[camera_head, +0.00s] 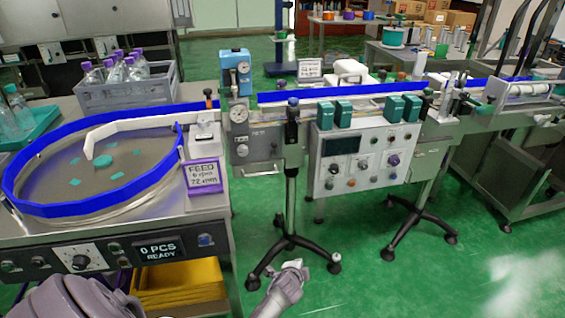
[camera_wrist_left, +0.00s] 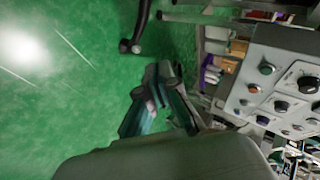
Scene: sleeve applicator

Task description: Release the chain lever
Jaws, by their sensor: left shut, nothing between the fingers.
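No handle can be clearly picked out as the chain lever. A black upright knob (camera_head: 293,104) stands at the conveyor's front edge, left of the control box. My left gripper (camera_wrist_left: 160,74) shows in the left wrist view with its dark fingers together and nothing held. Green floor lies behind its fingertips, apart from the control box. My right gripper is not seen.
A round turntable (camera_head: 60,210) with a blue rim is at the left, by a crate (camera_head: 130,95) of bottles. Wheeled stand feet (camera_head: 293,245) spread on the floor. Open floor lies at front right.

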